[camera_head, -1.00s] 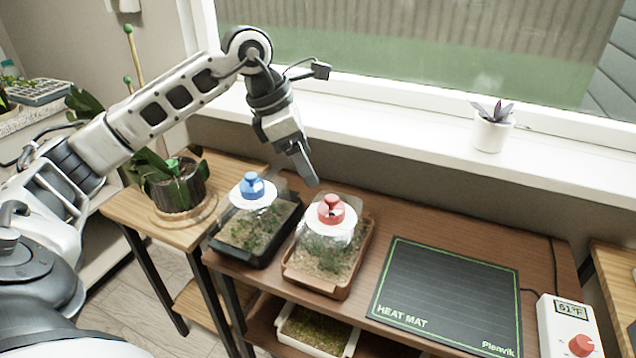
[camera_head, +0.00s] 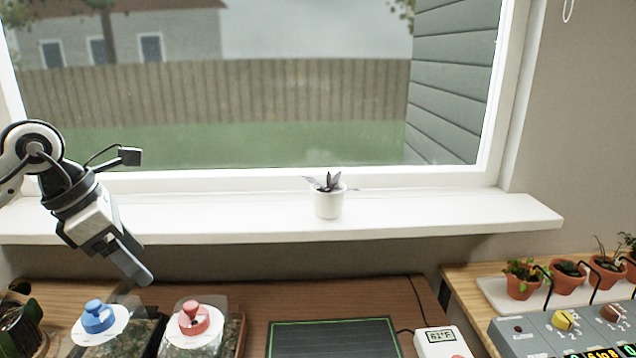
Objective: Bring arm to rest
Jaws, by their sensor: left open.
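My left gripper (camera_head: 138,268) hangs at the left of the head view, pointing down and to the right. It is empty, with its fingers seen nearly edge-on. It is in front of the window sill, above the back of the wooden table (camera_head: 385,292). Below it are two clear-lidded trays, one with a blue knob (camera_head: 98,316) and one with a red knob (camera_head: 193,317). The gripper appears apart from both. My right gripper is out of view.
A dark heat mat (camera_head: 335,338) lies right of the trays, beside a white thermostat (camera_head: 440,341). A small white pot (camera_head: 328,200) stands on the window sill (camera_head: 440,213). At right are several terracotta pots (camera_head: 521,280) and a grey control box (camera_head: 560,335).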

